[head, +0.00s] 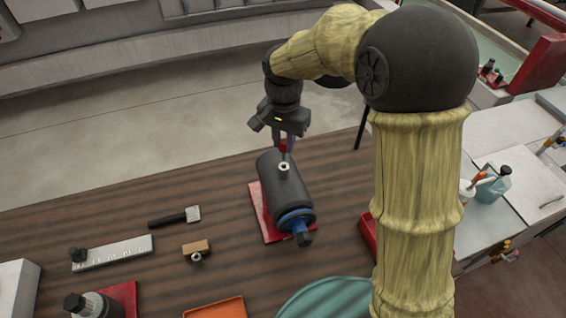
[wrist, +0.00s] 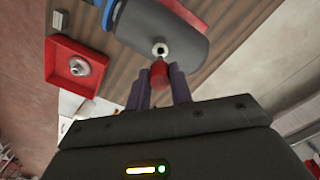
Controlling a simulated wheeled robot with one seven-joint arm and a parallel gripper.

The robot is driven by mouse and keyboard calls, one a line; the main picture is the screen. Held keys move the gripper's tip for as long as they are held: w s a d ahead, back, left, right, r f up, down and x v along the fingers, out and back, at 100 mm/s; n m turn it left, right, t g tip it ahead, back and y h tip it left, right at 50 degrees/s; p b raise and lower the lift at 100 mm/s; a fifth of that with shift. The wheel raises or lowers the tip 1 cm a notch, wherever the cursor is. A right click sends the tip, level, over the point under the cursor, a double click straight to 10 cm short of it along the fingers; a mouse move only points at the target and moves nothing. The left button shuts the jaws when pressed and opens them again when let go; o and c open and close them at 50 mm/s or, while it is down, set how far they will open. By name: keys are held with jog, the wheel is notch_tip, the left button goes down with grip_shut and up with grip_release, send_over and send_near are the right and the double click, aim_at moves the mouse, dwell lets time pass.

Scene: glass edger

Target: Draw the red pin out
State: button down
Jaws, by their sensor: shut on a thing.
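The red pin (wrist: 158,74) shows between the fingers of my gripper (wrist: 158,88) in the wrist view. My gripper is shut on it, just above a dark grey cylinder (head: 291,195). The pin also shows as a small red spot in the head view (head: 283,146). A light ring-shaped fitting with a dark hole (wrist: 160,48) sits on the cylinder's side, right by the pin's end. I cannot tell whether the pin's tip is still inside the fitting. The cylinder has a blue collar (head: 295,221) and lies on a red base (head: 262,215).
On the brown striped table (head: 130,205) lie a dark-handled scraper (head: 176,219), a pale bar with holes (head: 112,252), a small tan block (head: 196,246) and an orange tray (head: 216,309). A teal round thing (head: 325,298) stands at the front. The table left of the cylinder is partly clear.

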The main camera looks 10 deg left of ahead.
jog(key=shift+r+p, duration=1.6)
jog(key=shift+r, duration=0.45)
jog(key=shift+f, duration=0.1)
